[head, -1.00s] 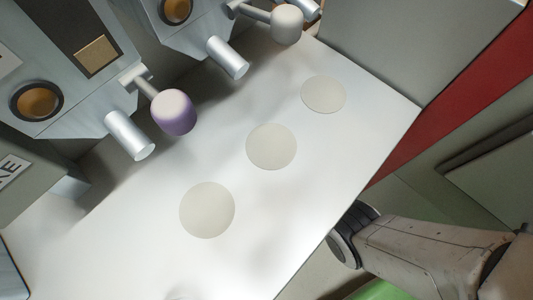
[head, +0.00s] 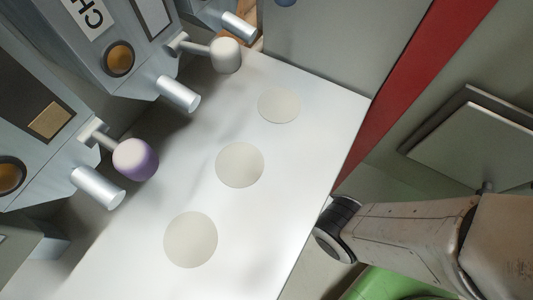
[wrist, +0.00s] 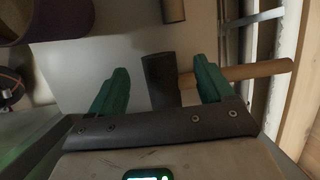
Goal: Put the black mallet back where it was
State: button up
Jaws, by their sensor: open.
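In the wrist view, the mallet has a black head (wrist: 160,82) and a light wooden handle (wrist: 252,72) that runs out to the right. The head lies between the two green fingers of my gripper (wrist: 163,74), and the handle passes behind the right finger's tip. The fingers are apart, with visible gaps beside the head. I cannot tell whether the mallet touches a finger or what it rests on. In the head view neither the mallet nor my gripper shows; only my arm is there, at the right.
A white counter (head: 265,185) bears three pale discs, the middle one (head: 240,165) among them. Machines with a purple-ended knob (head: 135,160), a white knob (head: 226,55) and silver cylinders line its left side. The wrist view shows a brown-purple round thing (wrist: 55,18) at top left.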

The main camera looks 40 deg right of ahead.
jog(key=s+r+p, duration=0.6)
jog(key=s+r, duration=0.3)
jog(key=s, duration=0.5)
jog(key=shift+d+r, duration=0.2)
